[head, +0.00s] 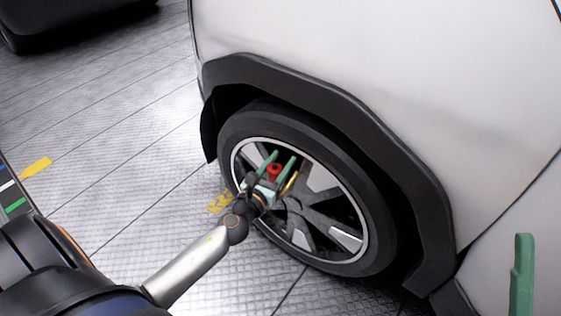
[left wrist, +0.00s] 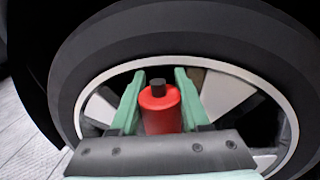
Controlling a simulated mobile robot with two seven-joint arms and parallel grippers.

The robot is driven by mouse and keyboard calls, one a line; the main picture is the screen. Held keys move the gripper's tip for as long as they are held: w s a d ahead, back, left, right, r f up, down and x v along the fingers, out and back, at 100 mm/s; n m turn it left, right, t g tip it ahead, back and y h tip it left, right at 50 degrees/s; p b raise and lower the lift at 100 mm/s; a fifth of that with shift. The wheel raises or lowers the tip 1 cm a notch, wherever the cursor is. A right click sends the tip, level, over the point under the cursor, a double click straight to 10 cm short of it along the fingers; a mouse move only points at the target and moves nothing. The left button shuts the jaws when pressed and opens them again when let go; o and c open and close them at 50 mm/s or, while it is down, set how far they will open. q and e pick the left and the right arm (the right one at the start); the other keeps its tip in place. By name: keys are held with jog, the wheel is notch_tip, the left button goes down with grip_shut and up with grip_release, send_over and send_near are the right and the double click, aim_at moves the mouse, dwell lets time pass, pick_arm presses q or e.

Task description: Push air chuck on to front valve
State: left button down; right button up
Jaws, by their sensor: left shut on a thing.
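My left gripper (head: 279,158) reaches in from the left, in front of the car's front wheel (head: 300,205). Its green fingers are shut on the red air chuck (head: 275,170). In the left wrist view the air chuck (left wrist: 161,110) is a red cylinder with a black tip, standing between the fingers (left wrist: 160,78) and pointing toward the wheel. I cannot make out the front valve, and I cannot tell whether the chuck touches it. One green finger of my right gripper (head: 522,275) shows at the lower right, beside the car body.
The white car body (head: 340,50) and its dark wheel arch (head: 330,105) overhang the wheel closely. A yellowish curved piece (head: 290,183) shows beside the left gripper. Another dark vehicle (head: 60,20) stands at upper left.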

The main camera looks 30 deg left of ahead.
pick_arm(q)
jog(key=shift+f+b, duration=0.9)
jog(key=shift+f, duration=0.05)
jog(key=shift+c, duration=1.5)
grip_release()
jog(key=shift+s, duration=0.2)
jog(key=s+d+b, duration=0.1)
jog(key=s+b, duration=0.1)
jog(key=s, duration=1)
